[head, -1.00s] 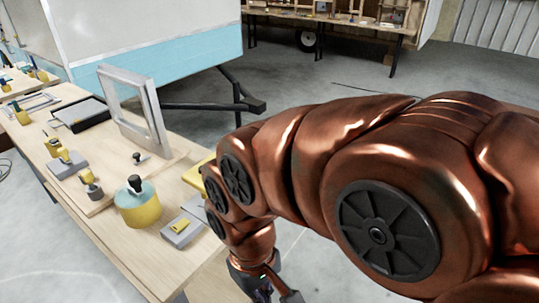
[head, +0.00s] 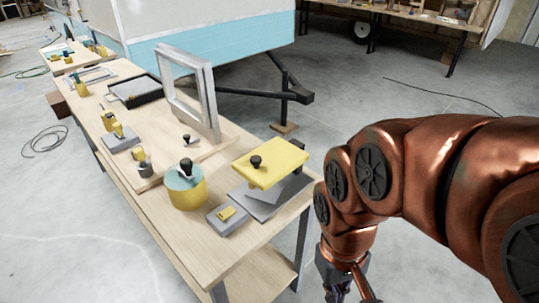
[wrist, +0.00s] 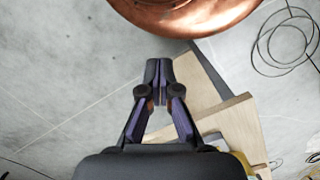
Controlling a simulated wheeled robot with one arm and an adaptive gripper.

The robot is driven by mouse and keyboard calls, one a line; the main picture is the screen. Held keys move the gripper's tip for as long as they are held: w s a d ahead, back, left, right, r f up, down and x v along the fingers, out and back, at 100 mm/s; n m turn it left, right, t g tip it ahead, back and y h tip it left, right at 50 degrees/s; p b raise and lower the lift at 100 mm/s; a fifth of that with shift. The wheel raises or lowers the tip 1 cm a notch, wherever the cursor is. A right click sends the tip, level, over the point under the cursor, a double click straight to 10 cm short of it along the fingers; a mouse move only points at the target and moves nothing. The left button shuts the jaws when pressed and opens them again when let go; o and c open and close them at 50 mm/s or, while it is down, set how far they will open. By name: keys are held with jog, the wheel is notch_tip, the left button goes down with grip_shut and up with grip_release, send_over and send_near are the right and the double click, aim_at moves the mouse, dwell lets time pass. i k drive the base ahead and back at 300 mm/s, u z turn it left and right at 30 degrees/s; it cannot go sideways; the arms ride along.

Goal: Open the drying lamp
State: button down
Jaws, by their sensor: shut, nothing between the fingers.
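A yellow panel (head: 272,160) with a black knob (head: 255,161) stands over a grey base (head: 262,205) at the near right corner of the bench; it looks like the drying lamp, though no label shows. A gap separates the panel from the base, with a grey support between them. My gripper (wrist: 160,70) is shut and empty, its fingertips together in the wrist view. In the head view my gripper (head: 345,292) is at the bottom edge, partly cut off, right of the bench and apart from the panel. A yellow edge (wrist: 243,160) shows in the wrist view.
The wooden bench (head: 228,255) carries an upright grey frame (head: 213,95), a teal and yellow pot (head: 186,188), a small grey block (head: 226,220) and several tools. A trailer hitch (head: 260,93) lies behind.

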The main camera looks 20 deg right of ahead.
aim_at(266, 165)
jog(key=z, duration=0.05)
jog(key=k, duration=0.5)
jog(key=u, duration=1.5)
jog(key=i, duration=0.55)
jog(key=u, duration=0.1)
